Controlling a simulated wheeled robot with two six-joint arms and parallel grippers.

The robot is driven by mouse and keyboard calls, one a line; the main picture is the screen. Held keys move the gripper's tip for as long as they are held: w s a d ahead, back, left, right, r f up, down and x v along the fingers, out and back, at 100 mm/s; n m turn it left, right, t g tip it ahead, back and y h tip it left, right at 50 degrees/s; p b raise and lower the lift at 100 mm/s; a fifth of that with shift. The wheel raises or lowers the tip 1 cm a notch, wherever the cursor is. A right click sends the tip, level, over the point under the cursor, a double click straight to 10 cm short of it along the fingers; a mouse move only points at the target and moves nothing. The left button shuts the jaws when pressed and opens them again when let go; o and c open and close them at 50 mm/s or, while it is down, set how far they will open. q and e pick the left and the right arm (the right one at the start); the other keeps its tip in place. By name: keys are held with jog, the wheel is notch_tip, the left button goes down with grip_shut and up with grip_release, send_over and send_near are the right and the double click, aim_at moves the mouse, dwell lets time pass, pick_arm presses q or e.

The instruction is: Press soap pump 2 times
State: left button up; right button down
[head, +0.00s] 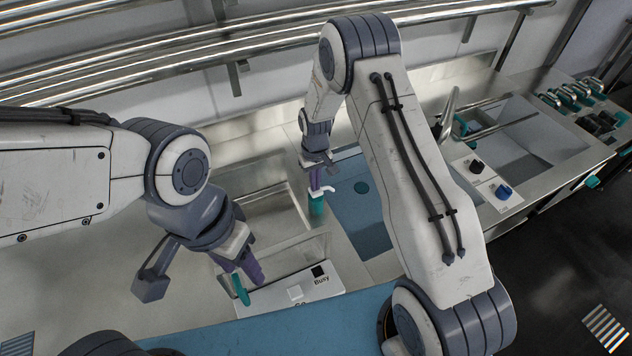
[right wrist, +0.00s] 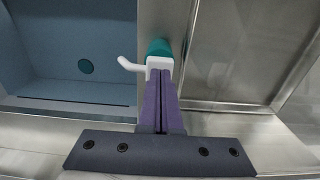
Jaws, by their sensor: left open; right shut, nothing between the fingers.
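The soap pump is a teal bottle (head: 317,205) with a white pump head and spout (head: 328,190); it stands on the metal rim beside the blue basin. In the right wrist view the white head (right wrist: 155,64) and a bit of the teal body (right wrist: 159,47) show just beyond my purple fingertips. My right gripper (head: 315,187) is shut and empty, pointing down over the pump head; its fingers (right wrist: 160,85) overlap the head in the picture, and I cannot tell whether they touch. My left gripper (head: 248,283) is open at the lower left, away from the pump.
A blue basin (head: 362,229) with a dark drain lies right of the pump, a metal basin (head: 275,215) to its left. A white panel marked "Busy" (head: 292,291) is near my left gripper. Knobs (head: 503,192) and a tap (head: 447,113) stand farther right.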

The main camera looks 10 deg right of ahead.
jog(key=shift+s+f, duration=0.1)
jog(key=shift+f, duration=0.15)
jog(key=shift+r+p, duration=0.4)
jog(key=shift+r, duration=0.1)
notch_tip(320, 180, up, 3)
jog(key=shift+r+p, duration=0.1)
jog(key=shift+p, duration=0.95)
notch_tip(320, 180, up, 10)
jog(key=b, duration=0.3)
jog(key=shift+r+b, duration=0.15)
jog(key=shift+b, duration=0.15)
dwell(0.8)
